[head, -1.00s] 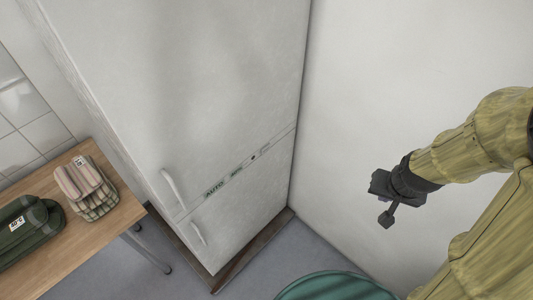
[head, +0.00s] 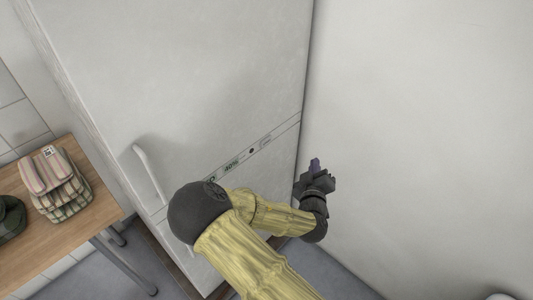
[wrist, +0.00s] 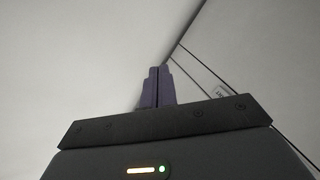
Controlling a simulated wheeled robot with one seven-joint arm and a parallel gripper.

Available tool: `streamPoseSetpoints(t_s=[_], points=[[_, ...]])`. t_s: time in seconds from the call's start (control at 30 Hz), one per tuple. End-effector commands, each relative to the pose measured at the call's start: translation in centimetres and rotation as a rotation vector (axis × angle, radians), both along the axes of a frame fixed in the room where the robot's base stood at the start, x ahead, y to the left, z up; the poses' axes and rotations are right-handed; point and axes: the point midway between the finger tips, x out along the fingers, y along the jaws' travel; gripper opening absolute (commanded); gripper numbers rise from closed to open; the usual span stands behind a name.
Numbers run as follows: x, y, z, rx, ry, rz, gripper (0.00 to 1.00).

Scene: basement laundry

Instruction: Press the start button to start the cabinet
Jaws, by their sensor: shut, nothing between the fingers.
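The tall white cabinet (head: 215,75) stands against the wall. A thin control strip crosses its front, with green markings (head: 231,165) and a small dark round spot (head: 252,151) that looks like a button. My gripper (head: 315,163) is to the right of the strip, near the cabinet's right edge and in front of the wall. Its purple fingers (wrist: 157,86) are shut and empty. In the wrist view, part of the strip with a small label (wrist: 220,91) shows at the right; the dark spot cannot be made out there. My arm hides the strip's left part.
The plain wall (head: 430,120) is close on the right. A cabinet handle (head: 149,172) sticks out left of my arm. A wooden table (head: 84,232) with folded striped cloths (head: 58,182) stands at the left.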

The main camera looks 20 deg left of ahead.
Motion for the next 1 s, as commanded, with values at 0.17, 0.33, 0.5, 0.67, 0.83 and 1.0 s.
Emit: streamPoseSetpoints(t_s=[0.17,0.33,0.5,0.67,0.83,1.0], points=[[-1.8,4.8,0.0,-0.051,-0.148,0.161,0.00],[-2.0,5.3,0.4,-0.053,-0.167,0.180,0.00],[-2.0,5.2,0.4,-0.052,-0.163,0.178,0.00],[-1.8,5.6,0.3,-0.052,-0.163,0.178,0.00],[-1.3,7.0,0.3,-0.051,-0.163,0.180,0.00],[-0.5,8.9,0.2,-0.052,-0.163,0.180,0.00]])
